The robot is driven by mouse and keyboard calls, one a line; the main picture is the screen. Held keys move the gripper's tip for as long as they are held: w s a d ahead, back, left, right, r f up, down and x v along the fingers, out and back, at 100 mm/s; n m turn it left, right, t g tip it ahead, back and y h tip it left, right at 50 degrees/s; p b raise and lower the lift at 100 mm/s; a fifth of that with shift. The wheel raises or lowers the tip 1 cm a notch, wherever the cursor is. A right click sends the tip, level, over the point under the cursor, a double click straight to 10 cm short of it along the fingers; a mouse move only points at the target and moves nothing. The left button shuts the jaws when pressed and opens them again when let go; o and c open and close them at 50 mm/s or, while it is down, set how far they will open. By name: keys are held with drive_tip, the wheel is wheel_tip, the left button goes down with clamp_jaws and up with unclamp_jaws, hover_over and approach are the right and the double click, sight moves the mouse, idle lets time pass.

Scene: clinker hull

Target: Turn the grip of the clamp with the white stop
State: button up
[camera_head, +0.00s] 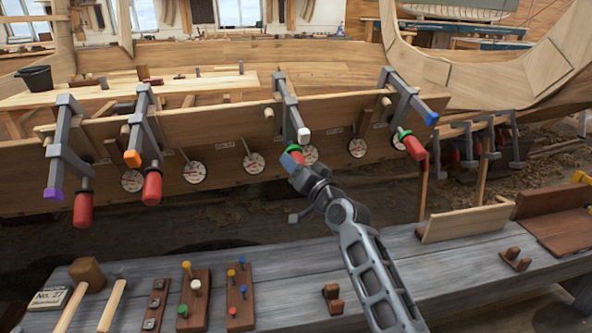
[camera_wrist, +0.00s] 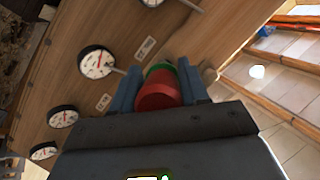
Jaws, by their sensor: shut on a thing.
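The clamp with the white stop (camera_head: 304,134) is the third from the left on the plank edge, its grey bar (camera_head: 287,100) slanting down over the plank. My gripper (camera_head: 292,160) is at the lower end of this clamp and mostly covers its grip. In the wrist view the red grip (camera_wrist: 158,92), with a green band behind it, sits between the two blue fingers of my gripper (camera_wrist: 159,91). The fingers are shut on the grip from both sides. The far end of the grip's screw is hidden.
Other clamps have a purple stop (camera_head: 53,194), an orange stop (camera_head: 132,158) and a blue stop (camera_head: 432,118), with red grips hanging below. Round dials (camera_head: 254,163) line the plank. A grey bench (camera_head: 290,262) with a mallet (camera_head: 87,272) and peg boards lies in front.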

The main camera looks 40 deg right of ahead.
drive_tip(key=o, duration=1)
drive_tip(key=shift+c, duration=0.2)
drive_tip(key=v, duration=0.7)
drive_tip(key=shift+s, duration=0.4)
drive_tip(key=shift+a, duration=0.1)
